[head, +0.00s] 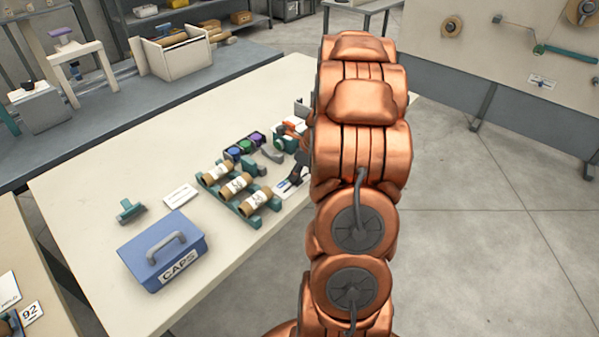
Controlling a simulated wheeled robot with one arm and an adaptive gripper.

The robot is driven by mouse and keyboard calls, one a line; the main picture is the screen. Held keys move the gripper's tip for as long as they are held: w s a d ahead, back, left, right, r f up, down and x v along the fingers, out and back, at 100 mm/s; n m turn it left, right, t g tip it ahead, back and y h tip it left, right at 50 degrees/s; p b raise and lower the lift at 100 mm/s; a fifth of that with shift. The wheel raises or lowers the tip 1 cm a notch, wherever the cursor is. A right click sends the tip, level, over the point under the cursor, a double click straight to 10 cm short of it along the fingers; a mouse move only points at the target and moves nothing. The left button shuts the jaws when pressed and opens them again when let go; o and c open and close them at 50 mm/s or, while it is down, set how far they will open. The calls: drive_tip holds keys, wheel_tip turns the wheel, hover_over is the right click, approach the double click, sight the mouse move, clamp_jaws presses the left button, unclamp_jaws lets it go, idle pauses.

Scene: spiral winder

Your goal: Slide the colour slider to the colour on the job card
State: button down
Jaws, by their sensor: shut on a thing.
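My gripper (297,172) shows only in part, as dark fingers at the left side of my copper arm, low over the table near the winder. It is shut on a small part there, apparently the colour slider, which is mostly hidden by the fingers and arm. The winder, a small machine with an orange part (292,126) and a green wheel (280,144), stands just behind. A white card (181,195) lies flat left of the cardboard tubes. Its print is too small to read, so I cannot tell if it is the job card.
A green rack (224,204) holds labelled cardboard tubes. Behind it is a dark tray (232,155) with blue, green and purple pieces. A blue CAPS box (163,257) and a green tool (129,209) are at the left. The table's (95,180) left and back parts are clear.

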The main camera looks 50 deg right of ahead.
drive_tip(key=c, duration=1)
unclamp_jaws()
drive_tip(key=shift+r, duration=0.1)
drive_tip(key=v, duration=1.2)
